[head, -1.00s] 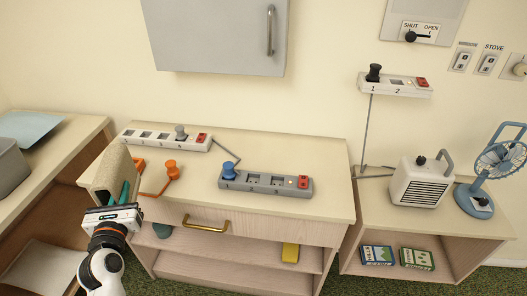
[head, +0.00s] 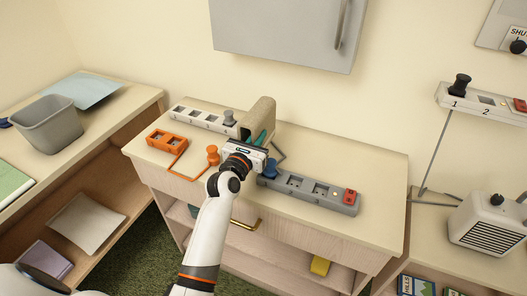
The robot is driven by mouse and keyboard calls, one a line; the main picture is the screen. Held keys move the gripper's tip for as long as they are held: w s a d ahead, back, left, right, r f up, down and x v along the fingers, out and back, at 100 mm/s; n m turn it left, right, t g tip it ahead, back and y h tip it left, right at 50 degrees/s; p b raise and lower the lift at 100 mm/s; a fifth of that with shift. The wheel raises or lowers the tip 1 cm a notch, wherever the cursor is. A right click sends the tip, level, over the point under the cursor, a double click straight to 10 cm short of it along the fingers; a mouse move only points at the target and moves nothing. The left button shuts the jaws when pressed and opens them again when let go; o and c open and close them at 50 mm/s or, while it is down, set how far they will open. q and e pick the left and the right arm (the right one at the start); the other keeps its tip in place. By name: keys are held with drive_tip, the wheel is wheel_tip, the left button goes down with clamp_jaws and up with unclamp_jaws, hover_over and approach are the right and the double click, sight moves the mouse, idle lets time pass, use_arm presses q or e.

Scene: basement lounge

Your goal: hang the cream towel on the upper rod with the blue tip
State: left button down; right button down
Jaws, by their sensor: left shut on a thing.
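The cream towel (head: 258,115) hangs folded in my left gripper (head: 261,138), above the middle of the wooden cabinet's top. The gripper's teal fingers are closed on the towel's near edge. The towel hides part of the cabinet top and the right end of the white power strip. No rod with a blue tip shows in the view. My right gripper is not in view.
The cabinet top (head: 370,160) bears a white power strip (head: 197,117), an orange socket block (head: 166,142) and a grey power strip (head: 310,191). A grey wall cabinet (head: 280,35) hangs above. A grey bin (head: 48,125) stands on the left shelf unit.

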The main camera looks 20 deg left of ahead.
use_arm(q)
drive_tip(key=shift+f, duration=2.5)
drive_tip(key=shift+f+b, duration=0.1)
drive_tip(key=shift+b, duration=0.25)
drive_tip(key=c, duration=1.8)
unclamp_jaws()
drive_tip(key=shift+o, duration=0.2)
